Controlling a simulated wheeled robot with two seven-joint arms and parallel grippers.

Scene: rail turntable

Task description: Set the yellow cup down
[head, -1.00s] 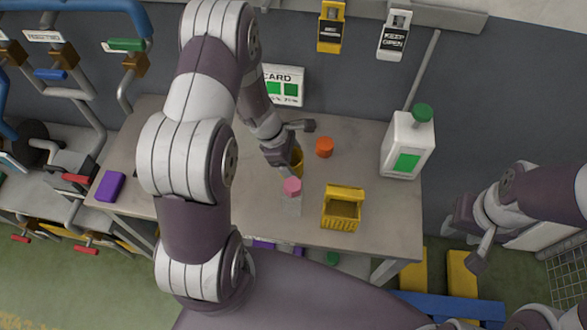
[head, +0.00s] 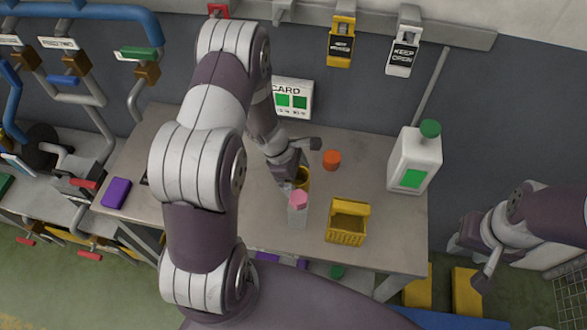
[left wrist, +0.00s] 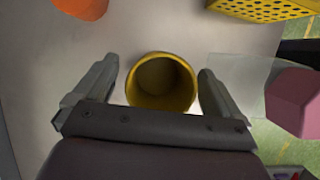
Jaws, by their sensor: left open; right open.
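The yellow cup (head: 303,178) stands on the grey table, its open mouth facing up in the left wrist view (left wrist: 161,82). My left gripper (head: 298,172) is open, with one finger on each side of the cup. In the left wrist view a gap shows between the cup and each finger of the left gripper (left wrist: 160,88). The cup is partly hidden by the gripper in the head view. My right gripper (head: 478,262) is open and empty, off the table's right side.
A clear bottle with a pink cap (head: 298,207) stands close to the cup. An orange round object (head: 332,159), a yellow basket (head: 347,228) and a white jug (head: 413,160) are on the table (head: 385,245). A purple block (head: 117,193) lies at the left.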

